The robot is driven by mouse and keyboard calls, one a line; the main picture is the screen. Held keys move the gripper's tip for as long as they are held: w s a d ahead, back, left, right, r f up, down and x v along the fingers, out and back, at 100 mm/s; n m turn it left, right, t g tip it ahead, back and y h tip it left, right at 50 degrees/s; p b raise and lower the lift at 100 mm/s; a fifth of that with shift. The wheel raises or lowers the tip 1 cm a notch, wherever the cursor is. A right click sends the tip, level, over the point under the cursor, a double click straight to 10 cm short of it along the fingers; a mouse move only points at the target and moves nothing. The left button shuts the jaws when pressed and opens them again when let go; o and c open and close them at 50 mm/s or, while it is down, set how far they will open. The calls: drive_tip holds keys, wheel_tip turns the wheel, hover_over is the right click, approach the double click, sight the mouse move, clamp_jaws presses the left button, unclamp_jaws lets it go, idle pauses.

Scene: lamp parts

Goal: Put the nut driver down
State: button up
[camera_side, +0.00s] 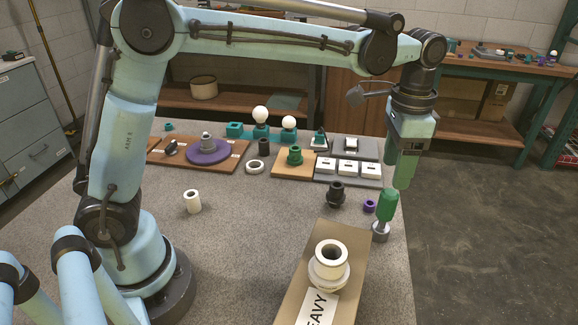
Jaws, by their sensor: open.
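The nut driver (386,207) has a green handle and a grey metal lower end. It stands upright near the right edge of the grey table (236,255), handle up. My gripper (403,180) points down just above and slightly right of the handle top in the picture. Its green fingers are open, and a small gap shows between them and the handle. The fingers overlap in this view, so their spacing is hard to see.
A box marked "HEAVY" (350,245) with a cream flanged part (330,262) is in front. A black fitting (336,194) and small purple ring (369,206) are left of the nut driver. Boards with parts line the back. A white cylinder (192,201) stands left; mid-table is clear.

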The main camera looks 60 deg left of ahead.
drive_tip(key=shift+s+a+r, duration=0.1)
drive_tip(key=shift+r, duration=0.4)
drive_tip(key=s+a+f+n+t, duration=0.3)
drive_tip(key=s+a+n+t, duration=0.4)
drive_tip(key=s+a, duration=0.5)
drive_tip(key=s, duration=0.2)
drive_tip(key=shift+s+a+f, duration=0.15)
drive_tip(key=shift+s+a, duration=0.05)
drive_tip(key=shift+s, duration=0.15)
